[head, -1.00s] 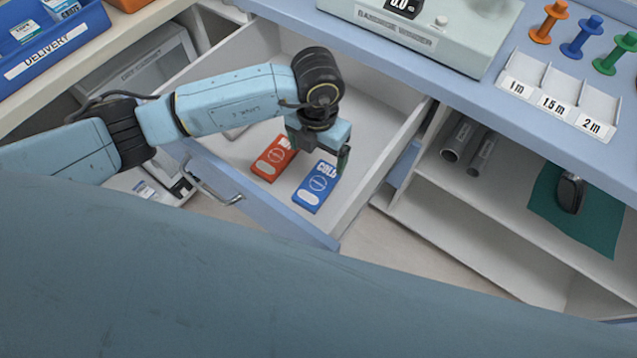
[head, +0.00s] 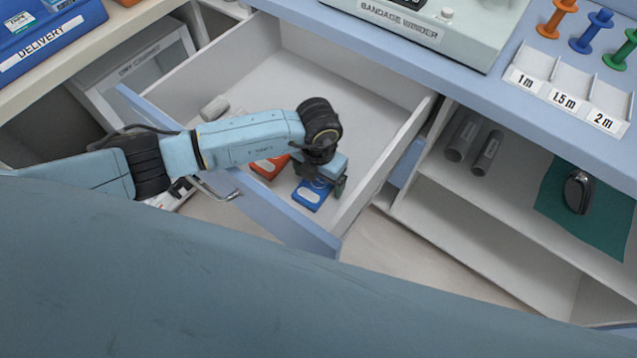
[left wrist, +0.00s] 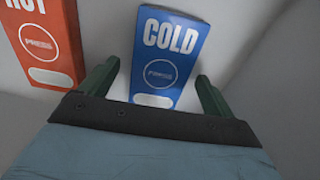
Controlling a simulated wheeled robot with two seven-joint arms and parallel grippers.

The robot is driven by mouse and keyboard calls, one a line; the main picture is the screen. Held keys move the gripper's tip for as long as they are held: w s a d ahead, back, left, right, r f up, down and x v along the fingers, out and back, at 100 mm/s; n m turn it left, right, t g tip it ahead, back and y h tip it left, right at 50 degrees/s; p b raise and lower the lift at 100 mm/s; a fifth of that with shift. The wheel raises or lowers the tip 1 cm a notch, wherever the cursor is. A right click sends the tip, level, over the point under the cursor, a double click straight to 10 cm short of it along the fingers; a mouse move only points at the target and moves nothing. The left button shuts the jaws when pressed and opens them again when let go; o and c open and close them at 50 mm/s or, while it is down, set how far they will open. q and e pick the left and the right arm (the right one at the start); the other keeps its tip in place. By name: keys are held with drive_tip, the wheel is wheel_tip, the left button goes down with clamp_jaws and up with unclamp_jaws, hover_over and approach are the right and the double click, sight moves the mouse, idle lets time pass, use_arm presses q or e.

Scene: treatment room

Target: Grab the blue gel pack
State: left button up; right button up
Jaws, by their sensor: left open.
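The blue gel pack (head: 311,195), marked COLD, lies flat in the open drawer (head: 360,132). In the left wrist view the blue pack (left wrist: 165,60) shows its label, with its near end between the two green fingertips of my left gripper (left wrist: 158,88). My left gripper (head: 326,181) is open, above the blue pack, and hides part of it in the head view. A red pack (head: 268,168), marked HOT in part in the left wrist view (left wrist: 45,40), lies to the left of the blue one. My right gripper is not in view.
The drawer's side wall (head: 385,165) stands close on the right of the blue pack. A pale roll (head: 214,107) lies at the drawer's left. The counter with the bandage winder (head: 400,25) overhangs behind. The back of the drawer is clear.

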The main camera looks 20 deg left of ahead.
use_arm(q)
drive_tip(key=c, duration=1.1)
drive_tip(key=shift+r, duration=0.1)
drive_tip(key=shift+c, duration=0.2)
